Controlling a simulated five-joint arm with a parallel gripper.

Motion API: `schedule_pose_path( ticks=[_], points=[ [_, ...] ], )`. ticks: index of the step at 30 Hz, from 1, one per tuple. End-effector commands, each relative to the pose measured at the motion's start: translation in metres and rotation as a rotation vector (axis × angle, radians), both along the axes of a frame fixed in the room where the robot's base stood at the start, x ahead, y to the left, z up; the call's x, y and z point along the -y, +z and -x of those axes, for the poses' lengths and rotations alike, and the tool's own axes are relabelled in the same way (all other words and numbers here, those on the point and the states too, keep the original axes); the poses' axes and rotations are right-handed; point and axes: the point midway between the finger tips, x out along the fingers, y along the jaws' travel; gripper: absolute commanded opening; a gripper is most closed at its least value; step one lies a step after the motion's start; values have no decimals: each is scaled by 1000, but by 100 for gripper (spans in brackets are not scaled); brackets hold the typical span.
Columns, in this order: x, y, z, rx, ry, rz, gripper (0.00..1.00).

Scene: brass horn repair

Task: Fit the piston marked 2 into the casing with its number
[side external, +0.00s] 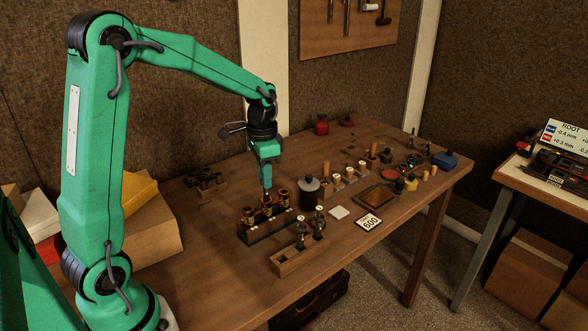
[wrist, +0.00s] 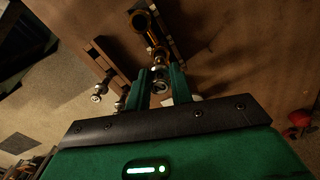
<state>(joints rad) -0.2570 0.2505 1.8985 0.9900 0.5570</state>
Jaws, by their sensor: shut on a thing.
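My gripper (side external: 266,190) is above the row of brass valve casings (side external: 249,214) and points down, close over the middle one. In the wrist view my two fingers (wrist: 162,88) are shut on a silver piston (wrist: 158,73). Brass casings (wrist: 142,22) show just beyond it; the fingers and piston hide part of the row. I cannot tell whether the piston's lower end is inside a casing or above it. No number is readable on piston or casings. Two other pistons (side external: 301,234) stand upright in a wooden rack (side external: 290,264) in front of the casings.
A dark jar (side external: 309,192) stands right of the casings. Tools and pots fill the table's far right. The table's left part is mostly clear.

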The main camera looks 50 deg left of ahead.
Motion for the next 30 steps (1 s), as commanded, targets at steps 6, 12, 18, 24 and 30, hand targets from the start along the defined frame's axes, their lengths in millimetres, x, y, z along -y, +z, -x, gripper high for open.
schedule_pose_path(
  ticks=[6,12,18,24,30],
  points=[
    [0,-4,0,0,0,0,0],
    [0,-7,0,1,0,0,0],
    [0,-11,0,0,0,0,0],
    [0,-14,0,0,0,0,0],
    [0,-18,0,1,0,0,0]
  ],
)
